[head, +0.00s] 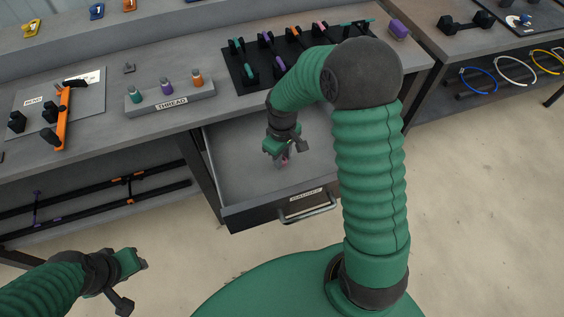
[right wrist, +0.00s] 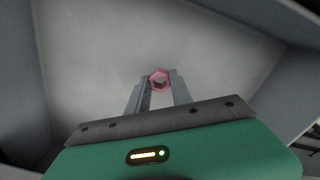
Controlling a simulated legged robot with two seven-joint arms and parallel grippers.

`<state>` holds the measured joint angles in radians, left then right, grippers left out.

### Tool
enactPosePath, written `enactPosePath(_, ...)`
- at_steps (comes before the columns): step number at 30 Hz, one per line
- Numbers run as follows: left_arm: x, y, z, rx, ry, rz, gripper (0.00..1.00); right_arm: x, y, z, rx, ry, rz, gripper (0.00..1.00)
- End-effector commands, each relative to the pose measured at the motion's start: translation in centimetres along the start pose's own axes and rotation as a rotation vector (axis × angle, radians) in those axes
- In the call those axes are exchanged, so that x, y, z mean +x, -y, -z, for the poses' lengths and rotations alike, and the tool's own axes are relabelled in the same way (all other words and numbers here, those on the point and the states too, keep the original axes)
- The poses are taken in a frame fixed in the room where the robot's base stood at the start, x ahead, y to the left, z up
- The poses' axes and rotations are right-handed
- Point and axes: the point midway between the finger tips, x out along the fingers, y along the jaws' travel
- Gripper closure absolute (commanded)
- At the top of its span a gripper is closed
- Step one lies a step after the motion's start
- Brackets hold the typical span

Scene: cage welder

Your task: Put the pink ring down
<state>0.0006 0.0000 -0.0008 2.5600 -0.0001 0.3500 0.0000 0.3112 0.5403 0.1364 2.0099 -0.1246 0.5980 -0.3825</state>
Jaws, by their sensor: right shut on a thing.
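The pink ring (right wrist: 159,71) is a small six-sided ring with an open centre, held between the fingertips of my right gripper (right wrist: 160,88). In the head view the ring shows as a small pink patch (head: 285,160) under my right gripper (head: 284,155), over the open drawer (head: 240,208). My right gripper is shut on it and points down into the drawer. I cannot tell whether the ring touches the drawer floor. My left gripper (head: 137,285) is at the lower left, away from the bench, with its fingers apart and empty.
The drawer floor around the ring looks clear. A grey block marked THREAD (head: 172,103) with coloured pieces stands on the bench behind it. A black rack (head: 240,72) holds several coloured pieces, partly hidden by my right arm. An orange tool (head: 63,118) lies at left.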

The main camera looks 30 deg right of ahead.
Motion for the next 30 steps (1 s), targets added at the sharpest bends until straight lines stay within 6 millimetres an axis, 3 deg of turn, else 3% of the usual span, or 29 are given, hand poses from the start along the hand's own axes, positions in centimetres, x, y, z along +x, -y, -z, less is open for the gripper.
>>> enactPosePath(1,0.6,0.0,-0.1,0.001,0.000,0.000,0.64,1.4,-0.1,-0.1,0.002,0.003,0.003,1.00)
enactPosePath(4,1.0,0.0,-0.2,0.001,0.000,0.000,0.64,2.9,-0.2,-0.1,0.003,0.001,0.004,1.00)
enactPosePath(11,0.8,-0.1,-0.2,0.002,0.000,0.000,0.64,2.7,0.0,-0.1,0.004,0.002,0.000,1.00)
enactPosePath(12,0.8,-0.1,-0.2,0.002,0.000,0.000,0.64,2.7,0.1,-0.1,0.003,0.002,0.000,0.68)
enactPosePath(16,0.8,0.0,-0.2,0.001,0.000,0.000,0.64,2.6,0.1,0.0,0.003,0.002,-0.001,0.52)
enactPosePath(25,0.7,0.0,-0.2,0.001,0.000,0.000,0.64,2.5,0.0,-0.1,0.003,0.001,0.000,0.52)
enactPosePath(30,-0.1,-0.1,0.0,0.001,0.000,0.000,0.64,-0.2,-0.1,0.0,0.003,-0.003,-0.003,0.52)
